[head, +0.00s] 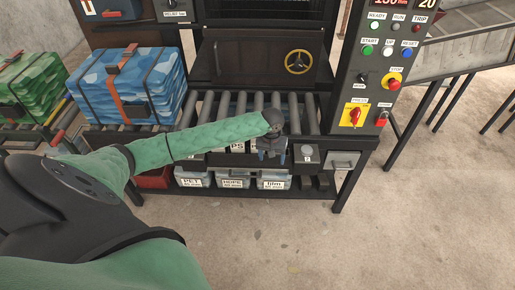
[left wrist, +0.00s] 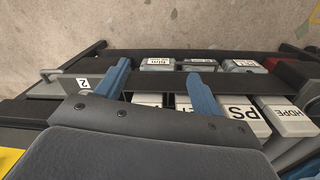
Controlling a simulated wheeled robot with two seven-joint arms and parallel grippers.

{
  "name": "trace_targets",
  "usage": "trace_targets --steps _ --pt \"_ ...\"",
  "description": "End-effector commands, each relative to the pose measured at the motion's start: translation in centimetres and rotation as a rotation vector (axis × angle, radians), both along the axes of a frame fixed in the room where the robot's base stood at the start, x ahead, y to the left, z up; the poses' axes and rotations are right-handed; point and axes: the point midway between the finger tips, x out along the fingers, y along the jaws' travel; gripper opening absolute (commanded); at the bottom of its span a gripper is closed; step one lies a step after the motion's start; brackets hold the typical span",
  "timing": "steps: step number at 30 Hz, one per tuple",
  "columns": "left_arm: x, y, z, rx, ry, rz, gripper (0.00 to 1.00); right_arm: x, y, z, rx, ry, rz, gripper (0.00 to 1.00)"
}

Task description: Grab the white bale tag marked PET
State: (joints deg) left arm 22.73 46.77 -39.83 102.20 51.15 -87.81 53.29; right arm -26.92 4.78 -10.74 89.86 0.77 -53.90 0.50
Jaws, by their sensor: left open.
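My left gripper (head: 273,152) is open over the front ledge of the baler, near a row of white tags. In the left wrist view its two blue fingers (left wrist: 160,84) are spread apart with nothing held between them. White tags stand in the row below: one reads PS (left wrist: 240,108), one reads HDPE (left wrist: 290,117). Another white tag (left wrist: 148,100) is partly hidden by the gripper, its marking unreadable. I cannot read PET on any tag in this row. In the head view the PS tag (head: 237,147) shows beside my forearm. My right gripper is not in view.
Bins labelled PET (head: 191,183), HDPE (head: 232,183) and film (head: 273,184) stand on the lower shelf. A roller bed (head: 298,112) lies behind the ledge. A blue bale (head: 165,85) stands left; a control panel (head: 385,75) stands right.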

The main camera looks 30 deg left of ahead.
Motion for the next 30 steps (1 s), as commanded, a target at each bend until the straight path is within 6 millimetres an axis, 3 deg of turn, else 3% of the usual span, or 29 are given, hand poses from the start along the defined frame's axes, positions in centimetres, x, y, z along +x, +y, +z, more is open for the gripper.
trace_targets --steps 1,6,12,24,30 --pt "1.3 2.1 1.8 0.015 0.001 0.043 0.67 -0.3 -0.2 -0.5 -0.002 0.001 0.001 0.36" --pt "3.5 6.8 5.3 0.034 0.016 0.167 0.67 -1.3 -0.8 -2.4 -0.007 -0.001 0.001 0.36" --pt "4.4 9.3 7.0 0.041 0.024 0.238 0.67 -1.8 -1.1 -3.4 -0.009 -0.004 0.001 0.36" --pt "4.5 9.5 4.3 0.041 0.026 0.244 0.67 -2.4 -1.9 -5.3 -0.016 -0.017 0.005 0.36" --pt "4.7 9.8 2.7 0.042 0.026 0.243 0.67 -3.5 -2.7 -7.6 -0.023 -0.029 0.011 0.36"
